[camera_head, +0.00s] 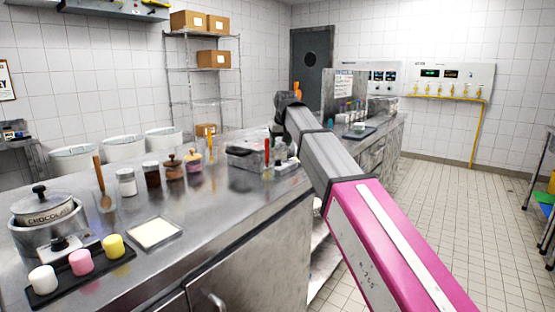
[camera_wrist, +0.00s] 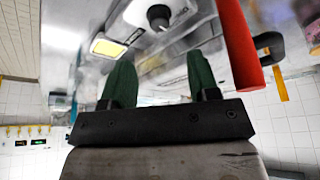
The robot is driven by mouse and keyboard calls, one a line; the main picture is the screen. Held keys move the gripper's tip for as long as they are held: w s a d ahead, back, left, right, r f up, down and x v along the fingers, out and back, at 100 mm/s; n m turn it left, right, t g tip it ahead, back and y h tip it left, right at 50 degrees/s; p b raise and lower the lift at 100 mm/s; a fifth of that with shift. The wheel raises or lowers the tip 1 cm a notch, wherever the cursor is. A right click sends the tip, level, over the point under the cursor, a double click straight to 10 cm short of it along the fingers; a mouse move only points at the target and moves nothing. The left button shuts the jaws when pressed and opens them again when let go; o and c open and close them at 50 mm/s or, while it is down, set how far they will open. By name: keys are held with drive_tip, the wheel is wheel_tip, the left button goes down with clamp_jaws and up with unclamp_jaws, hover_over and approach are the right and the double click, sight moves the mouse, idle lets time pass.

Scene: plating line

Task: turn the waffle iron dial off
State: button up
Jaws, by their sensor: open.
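The waffle iron (camera_head: 244,157) is a steel appliance on the counter, partly behind my arm in the head view. Its red handle (camera_head: 267,152) stands upright there and looms large at the right of the wrist view (camera_wrist: 238,45). A round black dial (camera_wrist: 158,17) sits on its pale metal face at the top of the wrist view; its setting is too small to read. My gripper (camera_wrist: 161,72) is open, with two green fingers apart and nothing between them. The dial lies beyond the fingertips, roughly centred between them, not touched. The fingers are hidden in the head view.
A lit yellow panel (camera_wrist: 108,47) is beside the dial. The red handle is close to the right finger.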

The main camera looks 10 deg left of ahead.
sight(278, 161)
drive_tip(key=x, duration=0.8)
drive_tip(key=shift+w+f, duration=0.1)
drive_tip(key=shift+f, duration=0.25)
drive_tip(key=c, duration=0.9)
